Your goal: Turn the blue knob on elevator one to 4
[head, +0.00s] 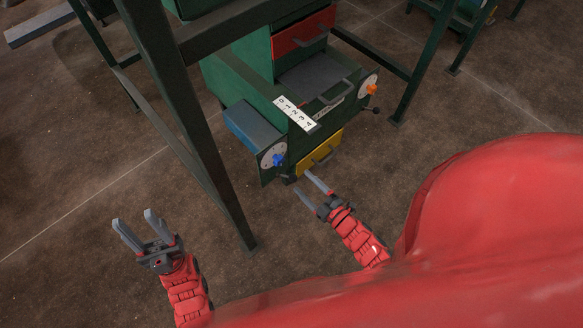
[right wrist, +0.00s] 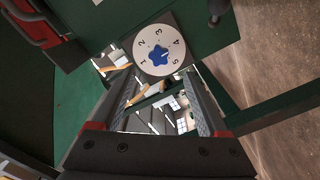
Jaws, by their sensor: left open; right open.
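The blue knob (head: 278,159) sits on a round white dial (head: 265,160) on the front of the green machine (head: 238,80). In the right wrist view, the star-shaped blue knob (right wrist: 158,56) is at the middle of the dial, which bears the numbers 1 to 5. I cannot tell for sure which number it points to. My right gripper (head: 313,187) is open and empty, below and right of the knob in the head view and apart from it. Its fingers (right wrist: 162,88) point toward the dial in the wrist view. My left gripper (head: 135,218) is open and empty, far left of the machine.
A second dial with an orange knob (head: 371,88) is on the machine's right. A white number strip (head: 295,113), a red drawer (head: 303,33) and a yellow drawer (head: 320,152) are close by. A dark green frame post (head: 205,150) stands between my left gripper and the machine.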

